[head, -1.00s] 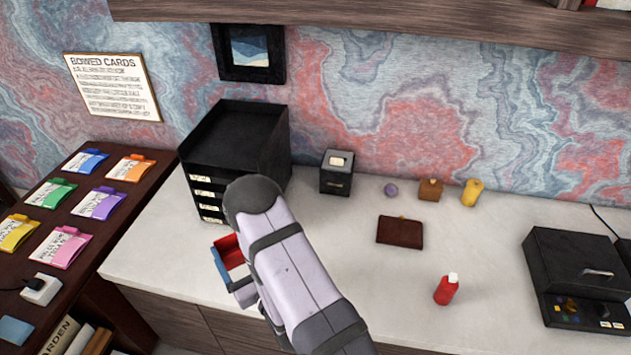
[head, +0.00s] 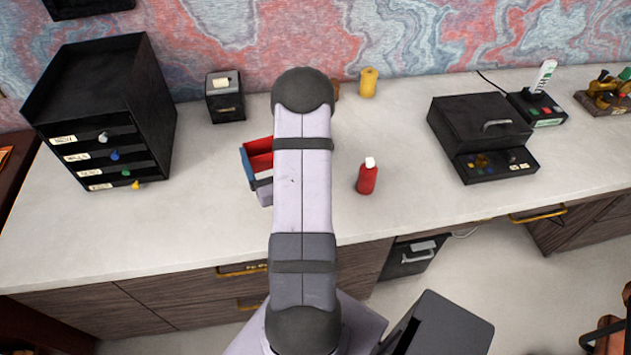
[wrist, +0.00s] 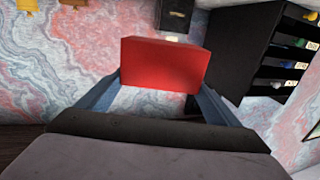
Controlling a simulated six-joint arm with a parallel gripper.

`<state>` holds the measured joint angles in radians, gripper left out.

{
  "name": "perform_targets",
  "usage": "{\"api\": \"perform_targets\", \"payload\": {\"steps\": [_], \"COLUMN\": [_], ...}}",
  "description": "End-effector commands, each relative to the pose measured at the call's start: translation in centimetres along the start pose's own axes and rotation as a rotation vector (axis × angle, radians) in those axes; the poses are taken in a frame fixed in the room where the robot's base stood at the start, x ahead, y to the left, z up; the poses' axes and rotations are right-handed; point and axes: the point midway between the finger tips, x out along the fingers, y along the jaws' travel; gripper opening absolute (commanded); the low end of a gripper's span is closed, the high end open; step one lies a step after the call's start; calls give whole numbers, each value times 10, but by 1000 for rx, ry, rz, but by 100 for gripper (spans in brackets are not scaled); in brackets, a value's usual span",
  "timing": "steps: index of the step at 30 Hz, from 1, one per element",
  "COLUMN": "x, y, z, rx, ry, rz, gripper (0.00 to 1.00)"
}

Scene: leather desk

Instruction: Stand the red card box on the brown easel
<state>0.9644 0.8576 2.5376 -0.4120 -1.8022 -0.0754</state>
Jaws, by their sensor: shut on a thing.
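The red card box (head: 259,147) is in my gripper (head: 252,166), left of my arm in the head view, which hides part of it. In the wrist view, the red card box (wrist: 165,65) shows a plain red face between the two blue fingers of my gripper (wrist: 160,80). The gripper is shut on it. It appears held above the white desk top; the height is hard to judge. I cannot clearly make out the brown easel. A brown thing (head: 336,91) shows only as a sliver behind my arm; a brown block (wrist: 73,3) is cut off in the wrist view.
A black drawer unit (head: 104,110) stands left and a small black box (head: 225,97) behind. A red bottle (head: 367,178) stands close right of my arm, with a yellow thing (head: 368,82) behind. A black case (head: 483,137) is farther right. Desk between bottle and case is clear.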

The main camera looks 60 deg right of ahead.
Motion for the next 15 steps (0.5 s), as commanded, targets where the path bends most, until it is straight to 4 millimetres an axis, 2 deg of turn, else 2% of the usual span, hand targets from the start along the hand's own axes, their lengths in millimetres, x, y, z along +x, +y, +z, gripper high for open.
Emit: {"api": "perform_targets", "payload": {"steps": [1, 6, 10, 15], "x": [-5, -22, -35, -45], "y": [23, 74, 101, 119], "z": [9, 18, 23, 25], "rx": [-3, -12, -19, -25], "ry": [6, 8, 8, 7], "rz": [41, 130, 177, 212], "gripper": [57, 57, 57, 57]}}
